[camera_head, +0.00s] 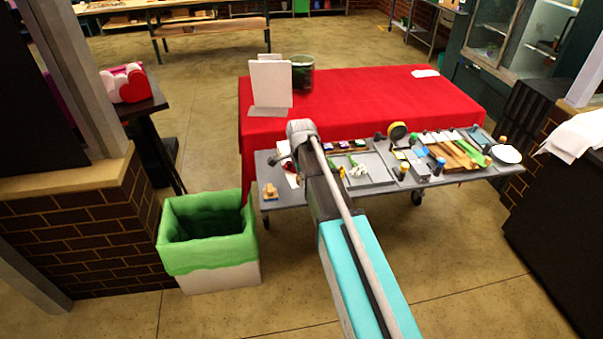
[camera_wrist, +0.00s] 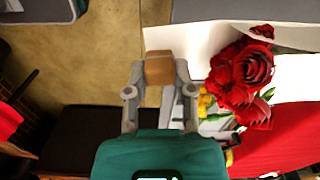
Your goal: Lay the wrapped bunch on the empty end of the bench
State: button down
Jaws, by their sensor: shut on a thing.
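My gripper (camera_wrist: 160,88) is shut on a tan, block-like piece (camera_wrist: 158,67), which I take to be part of the wrapped bunch. Red roses (camera_wrist: 240,85) with green leaves and white paper (camera_wrist: 205,38) show close beside the right finger; the join to the tan piece is unclear. In the head view, a bit of red and white (camera_head: 291,179) shows left of my arm, and my wrist hides the gripper. The grey wheeled bench (camera_head: 282,200) holds flower tools and materials, mostly at the middle and right.
A red-clothed table (camera_head: 390,92) stands behind, with a white sign (camera_head: 270,83) and dark green pot (camera_head: 303,73). A green-lined bin (camera_head: 208,235) stands at left. A small wooden item (camera_head: 270,191) is at the bench's left end. The red table's right part is mostly clear.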

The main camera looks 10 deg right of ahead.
jog(key=w+d+f+m+b, duration=0.1)
jog(key=w+d+f+b, duration=0.1)
jog(key=w, duration=0.6)
jog(key=shift+w+d+f, duration=0.35)
jog(key=shift+d+f, duration=0.15)
jog(key=shift+f, duration=0.05)
jog(key=shift+f+b, duration=0.15)
jog(key=shift+b, duration=0.2)
jog(key=shift+f+b, duration=3.95)
jog(key=shift+f, duration=0.2)
jog(key=shift+c, duration=1.9)
grip_release()
